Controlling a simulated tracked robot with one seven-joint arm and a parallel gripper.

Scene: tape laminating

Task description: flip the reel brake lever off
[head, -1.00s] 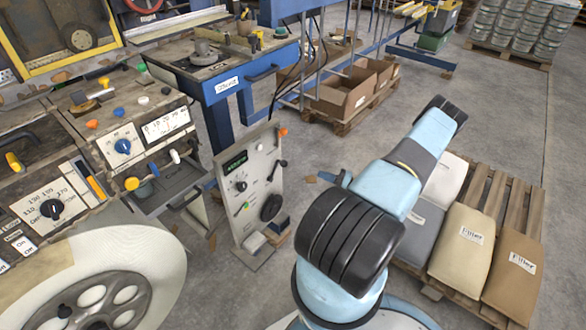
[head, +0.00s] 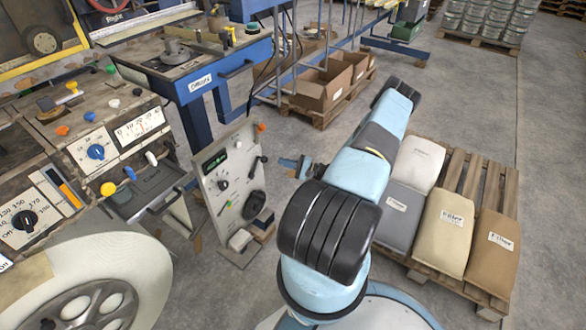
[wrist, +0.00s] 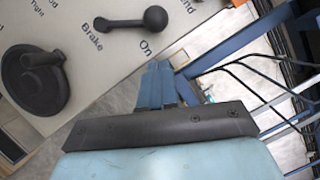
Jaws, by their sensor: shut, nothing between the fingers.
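The reel brake lever (wrist: 130,22) is a black arm with a ball knob on a grey upright panel (wrist: 70,110). Its ball end points right in the wrist view, beside the printed word "On", and the word "Brake" is by its pivot. In the head view the lever (head: 258,164) is small on the panel's right side. My gripper (wrist: 157,72) shows blue fingers together, shut and empty, below the lever in the wrist view and apart from it. In the head view my gripper (head: 291,166) is just right of the panel.
A black crank wheel (wrist: 33,82) sits on the same panel. A blue bench (head: 215,85) stands behind, with cardboard boxes (head: 318,92) on a pallet. A large white reel (head: 130,262) is at lower left. Filler sacks (head: 440,230) lie on a pallet at right.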

